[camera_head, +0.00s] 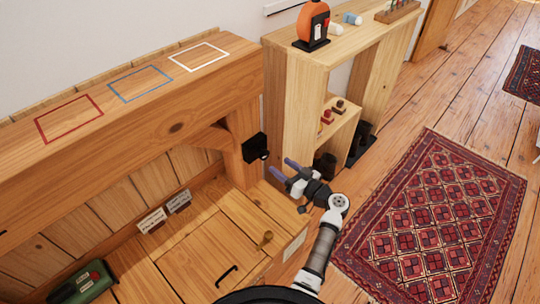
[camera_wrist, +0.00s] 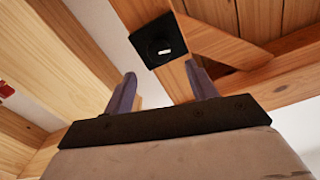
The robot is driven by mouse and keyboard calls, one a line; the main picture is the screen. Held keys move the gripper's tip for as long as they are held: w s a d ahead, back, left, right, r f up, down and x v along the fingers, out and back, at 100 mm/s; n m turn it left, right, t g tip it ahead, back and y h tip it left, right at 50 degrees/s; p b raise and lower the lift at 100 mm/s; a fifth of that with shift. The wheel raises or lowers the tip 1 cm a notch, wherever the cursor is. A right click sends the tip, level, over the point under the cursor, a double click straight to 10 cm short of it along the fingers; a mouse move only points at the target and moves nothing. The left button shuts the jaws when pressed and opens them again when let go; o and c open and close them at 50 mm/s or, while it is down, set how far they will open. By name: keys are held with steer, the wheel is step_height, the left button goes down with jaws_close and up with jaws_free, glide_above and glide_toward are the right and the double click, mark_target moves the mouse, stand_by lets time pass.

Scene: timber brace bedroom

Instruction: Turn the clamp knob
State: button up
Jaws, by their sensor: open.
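The clamp is a black block (camera_head: 255,148) on the timber post at the right end of the brace frame, with a small dark knob at its lower right. In the wrist view the black clamp block (camera_wrist: 158,40) shows a round face with a pale slot or bar at its centre, beyond the fingertips. My gripper (camera_head: 282,169) is open and empty, with two purple-grey fingers pointing toward the block from the lower right. In the wrist view my gripper (camera_wrist: 162,80) has its fingers spread on either side below the block, apart from it.
A wooden shelf unit (camera_head: 290,85) stands right of the post, with an orange round device (camera_head: 313,22) on top. A wooden bench with a hatch (camera_head: 205,255) lies below, with a green case (camera_head: 82,284) at left. A red patterned rug (camera_head: 440,215) covers the floor.

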mark_target(266, 155)
steer(key=x, duration=0.6)
steer(key=shift+w+a+p, duration=0.15)
steer(key=shift+w+p, duration=0.05)
steer(key=shift+p, duration=0.2)
steer(key=shift+f, duration=0.1)
steer(key=c, duration=1)
